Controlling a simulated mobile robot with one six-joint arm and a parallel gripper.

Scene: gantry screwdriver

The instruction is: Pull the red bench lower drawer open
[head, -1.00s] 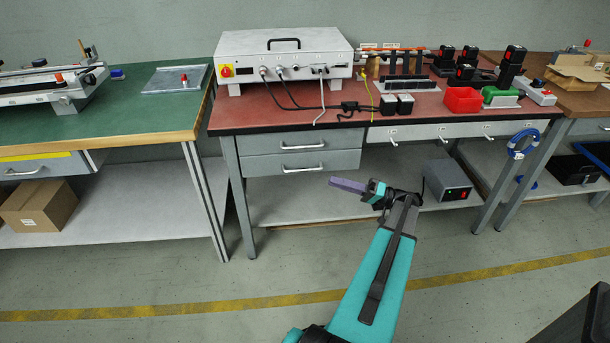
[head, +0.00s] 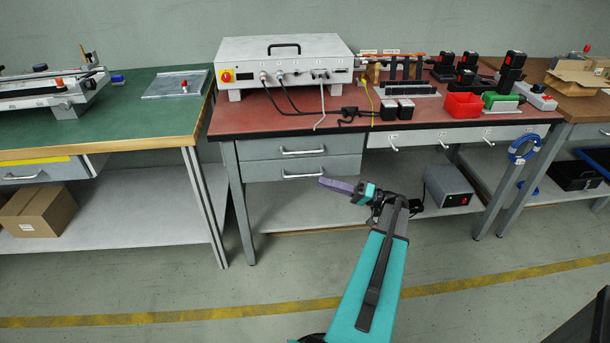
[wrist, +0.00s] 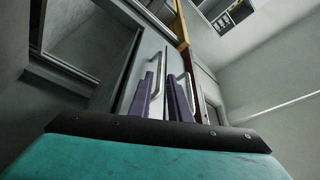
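The red-topped bench (head: 240,120) has two grey drawers at its left, both looking shut. The lower drawer (head: 262,171) has a silver bar handle (head: 301,175). My gripper (head: 322,183) is at drawer height in front of this handle, near its right end. In the wrist view, the two purple fingers (wrist: 161,80) stand apart. The lower handle (wrist: 164,60) shows around the gap between them, and the upper handle (wrist: 188,85) lies right of the right finger. I cannot tell whether a finger touches the lower handle.
The upper drawer (head: 258,147) is just above. A lower shelf (head: 290,213) runs beneath, with a grey power box (head: 449,189) at right. The green bench (head: 120,140) stands close on the left. The floor in front is clear.

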